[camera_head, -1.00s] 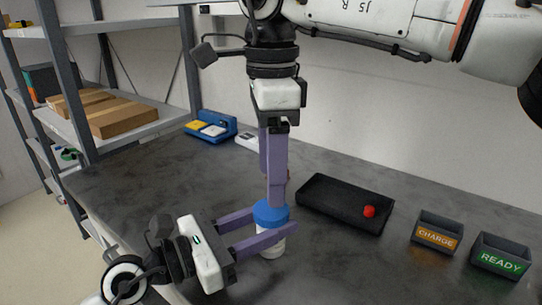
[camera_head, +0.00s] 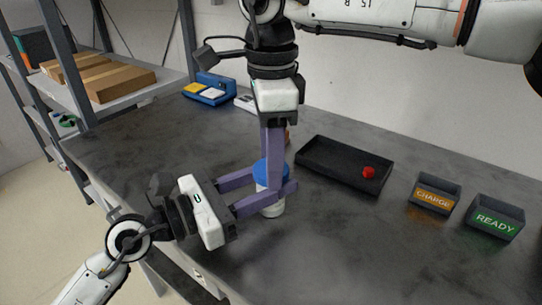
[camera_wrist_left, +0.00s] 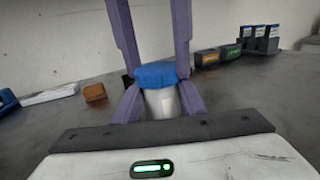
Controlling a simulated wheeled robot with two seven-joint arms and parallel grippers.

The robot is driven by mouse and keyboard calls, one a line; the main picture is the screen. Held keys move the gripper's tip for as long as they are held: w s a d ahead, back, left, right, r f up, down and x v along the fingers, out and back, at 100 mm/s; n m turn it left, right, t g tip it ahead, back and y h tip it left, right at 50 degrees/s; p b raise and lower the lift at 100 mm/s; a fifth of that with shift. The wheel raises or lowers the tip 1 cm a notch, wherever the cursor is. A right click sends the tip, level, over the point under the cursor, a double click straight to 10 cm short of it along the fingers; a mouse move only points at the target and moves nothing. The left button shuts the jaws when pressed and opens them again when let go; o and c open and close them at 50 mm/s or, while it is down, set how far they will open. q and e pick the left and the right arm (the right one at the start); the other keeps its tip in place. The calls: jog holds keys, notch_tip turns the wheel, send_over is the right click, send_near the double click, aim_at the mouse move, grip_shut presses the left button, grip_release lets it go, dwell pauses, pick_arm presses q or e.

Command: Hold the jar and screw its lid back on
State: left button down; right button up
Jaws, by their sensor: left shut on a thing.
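A white jar (camera_head: 272,208) with a blue lid (camera_head: 262,172) on top stands on the dark table. My left gripper (camera_head: 275,193) comes in level from the left and is shut around the jar's body. The left wrist view shows the jar (camera_wrist_left: 162,104) between its purple fingers, with the lid (camera_wrist_left: 155,73) above them. My right gripper (camera_head: 273,190) points straight down over the jar. Its fingers stand on opposite sides of the lid; whether they press on it is not clear. I cannot tell how tightly the lid sits.
A black tray (camera_head: 322,169) with a red piece (camera_head: 368,172) lies right of the jar. An orange CHARGE bin (camera_head: 434,195) and a green READY bin (camera_head: 495,218) stand farther right. A blue holder (camera_head: 209,88) is at the back left. The front right table is clear.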

jog(key=m, duration=0.7)
jog(key=shift+m, duration=0.3)
dwell(0.8)
jog(key=o, duration=1.1)
jog(key=shift+o, duration=0.2)
jog(key=shift+r, duration=2.25)
